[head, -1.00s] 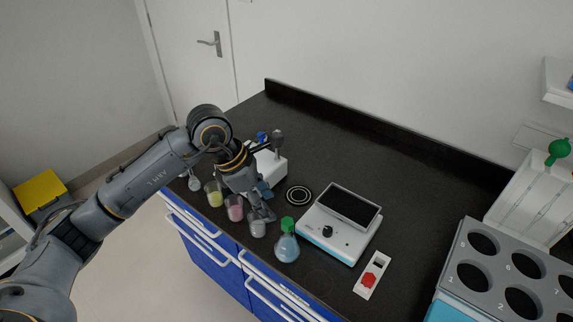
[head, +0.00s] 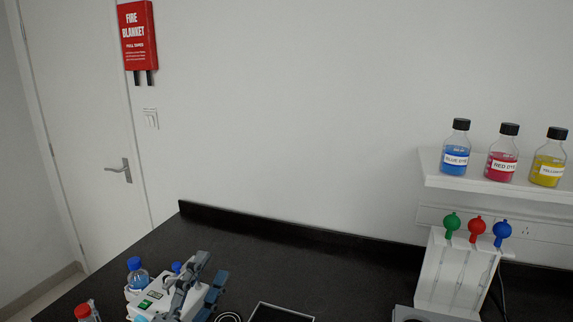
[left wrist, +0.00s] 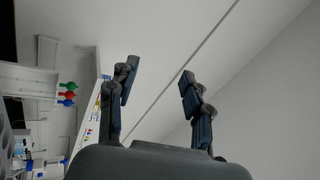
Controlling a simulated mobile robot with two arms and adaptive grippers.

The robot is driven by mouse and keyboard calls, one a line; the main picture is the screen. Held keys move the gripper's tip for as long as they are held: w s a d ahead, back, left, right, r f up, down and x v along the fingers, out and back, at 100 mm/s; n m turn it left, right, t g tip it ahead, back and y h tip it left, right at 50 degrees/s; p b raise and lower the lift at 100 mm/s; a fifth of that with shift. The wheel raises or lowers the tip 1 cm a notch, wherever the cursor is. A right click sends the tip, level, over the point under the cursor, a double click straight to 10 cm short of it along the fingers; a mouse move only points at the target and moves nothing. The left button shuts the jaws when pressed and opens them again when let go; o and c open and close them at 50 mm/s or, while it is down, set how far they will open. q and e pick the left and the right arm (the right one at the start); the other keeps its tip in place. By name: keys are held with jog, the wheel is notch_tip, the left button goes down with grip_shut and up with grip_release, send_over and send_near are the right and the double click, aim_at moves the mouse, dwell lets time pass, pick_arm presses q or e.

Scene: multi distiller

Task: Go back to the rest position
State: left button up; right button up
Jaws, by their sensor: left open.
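My left gripper (head: 209,268) stands at the bottom of the head view, fingers up and spread, with nothing visible between them. It appears in front of the right side of a white device (head: 139,308) on the dark bench. In the left wrist view the two fingers (left wrist: 158,76) are wide apart and empty, with only the wall and ceiling area beyond. The rest of my left arm is below the head picture. My right gripper is in neither view.
Beside the device are a blue-capped bottle (head: 137,277) and a red cap (head: 83,311). The bench (head: 310,266) is clear behind the gripper.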

pick_arm(q)
jog(key=s+a+f+n+g+y, duration=0.2)
jog(key=a+f+n+g+y, duration=0.1)
jog(key=f+n, duration=0.3)
jog(key=s+a+f+n+g+y, duration=0.2)
jog(key=a+f+n+g+y, duration=0.15)
jog(key=f, duration=0.45)
jog(key=s+a+f+n+g+y, duration=0.25)
jog(key=f+n+y, duration=0.2)
jog(key=f, duration=0.25)
jog(key=s+d+f+n+g+h, duration=0.1)
jog(key=s+f+n+g+h, duration=0.1)
jog(key=s+f+g, duration=0.5)
jog(key=s+d+f+n+g+h, duration=0.15)
jog(key=s+f, duration=0.35)
jog(key=s, duration=0.6)
notch_tip(320, 180, down, 28)
jog(key=s+g+b, duration=0.1)
jog(key=s+g, duration=0.1)
jog(key=s+a+f, duration=0.2)
jog(key=s+f, duration=0.6)
jog(key=s+a+f+b, duration=0.1)
jog(key=s+f, duration=0.6)
jog(key=f, duration=0.1)
jog(key=shift+s+a+g+y, duration=0.35)
jog(key=shift+m, duration=0.25)
